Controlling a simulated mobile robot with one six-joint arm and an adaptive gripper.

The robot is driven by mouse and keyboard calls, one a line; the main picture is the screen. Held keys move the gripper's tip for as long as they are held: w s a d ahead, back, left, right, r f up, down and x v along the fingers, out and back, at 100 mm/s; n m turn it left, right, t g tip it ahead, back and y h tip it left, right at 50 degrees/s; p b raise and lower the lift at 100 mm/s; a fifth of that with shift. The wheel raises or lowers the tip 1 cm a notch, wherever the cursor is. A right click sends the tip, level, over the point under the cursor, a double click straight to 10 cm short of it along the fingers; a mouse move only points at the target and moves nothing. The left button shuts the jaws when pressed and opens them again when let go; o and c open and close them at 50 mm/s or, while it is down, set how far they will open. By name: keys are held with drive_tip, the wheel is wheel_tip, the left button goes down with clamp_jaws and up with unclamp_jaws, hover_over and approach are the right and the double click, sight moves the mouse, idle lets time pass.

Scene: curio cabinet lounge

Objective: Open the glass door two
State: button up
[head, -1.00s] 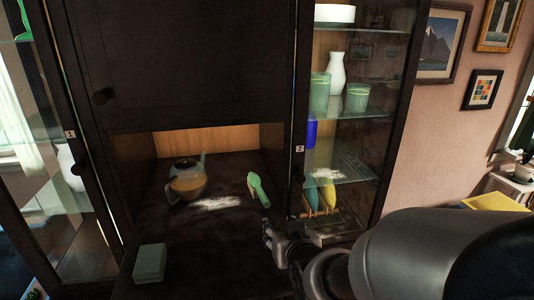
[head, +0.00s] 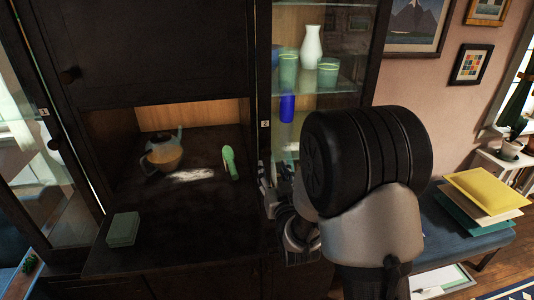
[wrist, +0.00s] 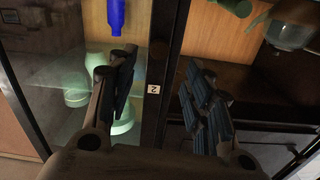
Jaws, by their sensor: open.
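Glass door two (head: 352,75) is the tall dark-framed pane on the right of the cabinet, and it looks shut. Its small label "2" (head: 265,124) is on the left frame; it also shows in the wrist view (wrist: 153,89). My gripper (head: 270,188) is open at the door's left frame, below the label. In the wrist view my gripper (wrist: 160,92) has the dark frame edge and label between its spread fingers, one over the glass side, one over the open niche side. Contact cannot be told. The door's knob is hidden in the head view by my arm.
A teapot (head: 164,155), a green object (head: 229,162) and a green box (head: 123,229) sit on the niche counter. Glasses and a white vase (head: 311,45) stand behind door two. A blue bench (head: 450,236) with folders (head: 485,190) is at right.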

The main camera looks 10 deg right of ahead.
sight(267, 154)
drive_tip(key=w, duration=1)
drive_tip(key=shift+w+b, duration=0.15)
drive_tip(key=shift+b, duration=0.15)
drive_tip(key=shift+r, duration=0.1)
clamp_jaws()
